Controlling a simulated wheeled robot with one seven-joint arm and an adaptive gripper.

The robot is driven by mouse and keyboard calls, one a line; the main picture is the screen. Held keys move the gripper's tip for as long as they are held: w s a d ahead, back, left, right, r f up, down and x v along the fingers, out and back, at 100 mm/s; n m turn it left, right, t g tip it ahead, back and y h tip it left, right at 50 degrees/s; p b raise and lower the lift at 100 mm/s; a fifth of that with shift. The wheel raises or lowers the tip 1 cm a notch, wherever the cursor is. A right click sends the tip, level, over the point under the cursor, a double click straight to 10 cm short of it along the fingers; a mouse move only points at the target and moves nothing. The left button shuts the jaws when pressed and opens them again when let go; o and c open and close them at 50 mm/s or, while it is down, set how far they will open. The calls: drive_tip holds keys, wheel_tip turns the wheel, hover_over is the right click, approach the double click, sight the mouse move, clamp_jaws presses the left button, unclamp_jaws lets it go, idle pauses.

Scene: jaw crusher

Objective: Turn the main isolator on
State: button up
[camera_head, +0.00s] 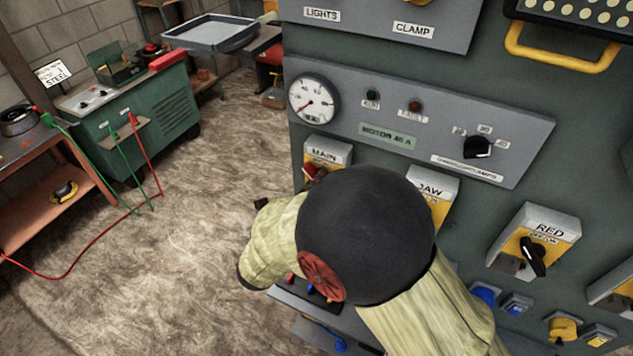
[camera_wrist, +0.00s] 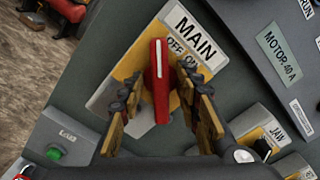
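The main isolator is a grey and yellow box labelled MAIN (camera_head: 328,152) on the green panel, with a red rotary handle (camera_head: 313,172) mostly hidden behind my arm in the head view. In the wrist view, the red handle (camera_wrist: 160,80) carries a white line at its upper end. That end lies beside the OFF lettering, left of ON. My gripper (camera_wrist: 161,90) is open, with one finger on each side of the handle. Gaps show between the fingers and the handle, so it looks unheld.
The JAW isolator (camera_head: 433,192) and RED isolator (camera_head: 535,240) sit to the right. A gauge (camera_head: 314,98) and MOTOR 40 A plate (camera_head: 388,136) are above. A green button (camera_wrist: 55,153) is near the left finger. Open floor lies left, with a green machine (camera_head: 140,110) beyond.

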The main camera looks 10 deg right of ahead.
drive_tip(key=shift+w+d, duration=0.1)
drive_tip(key=shift+c, duration=0.8)
clamp_jaws()
